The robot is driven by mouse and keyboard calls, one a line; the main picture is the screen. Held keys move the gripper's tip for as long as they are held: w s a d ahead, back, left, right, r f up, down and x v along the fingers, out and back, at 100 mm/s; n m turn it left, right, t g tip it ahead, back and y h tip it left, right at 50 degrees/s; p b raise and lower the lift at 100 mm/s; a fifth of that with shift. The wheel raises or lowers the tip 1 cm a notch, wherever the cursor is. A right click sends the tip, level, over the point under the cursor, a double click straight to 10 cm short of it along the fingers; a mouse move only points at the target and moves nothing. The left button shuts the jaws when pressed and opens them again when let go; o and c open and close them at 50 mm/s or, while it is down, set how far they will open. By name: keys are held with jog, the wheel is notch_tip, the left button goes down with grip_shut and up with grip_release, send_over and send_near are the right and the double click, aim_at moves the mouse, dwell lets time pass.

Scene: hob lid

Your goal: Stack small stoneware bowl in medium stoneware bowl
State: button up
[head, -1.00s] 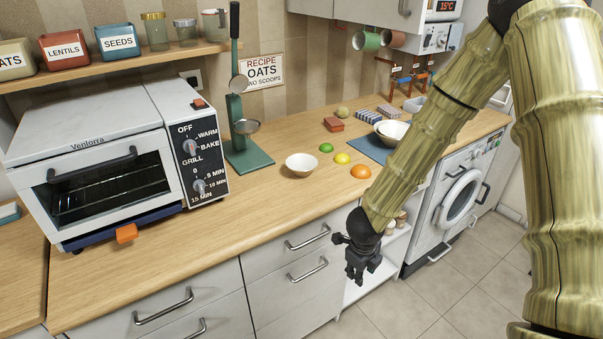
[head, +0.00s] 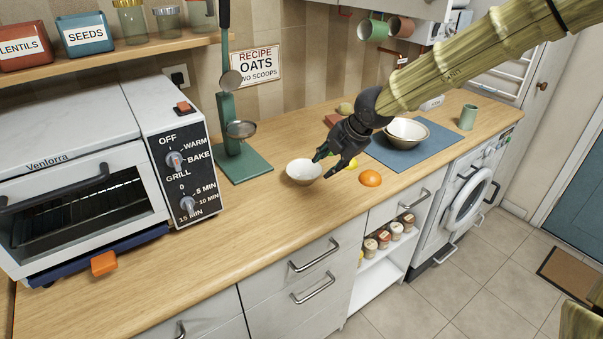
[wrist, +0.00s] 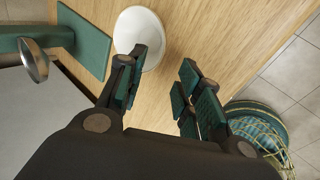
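The small stoneware bowl (head: 303,173), pale inside, stands upright on the wooden worktop. My gripper (head: 325,165) is open and empty just right of and above its rim. In the wrist view the bowl (wrist: 148,24) lies beyond the left finger, which covers part of its rim; it is not between the fingers (wrist: 164,66).
An orange (head: 370,178) and a partly hidden lemon (head: 352,164) lie right of the small bowl. A green stand with a ladle and strainer (head: 241,129) rises to the left, beside the toaster oven (head: 90,165). A green cup (head: 468,117) stands right of the mat.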

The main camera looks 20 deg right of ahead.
aim_at(317, 175)
jog(key=x, duration=0.4)
jog(key=shift+d, duration=0.25)
jog(key=shift+p+x, duration=0.7)
jog(key=shift+x, duration=2.2)
jog(key=shift+a, duration=0.1)
jog(key=shift+r, duration=0.1)
grip_shut()
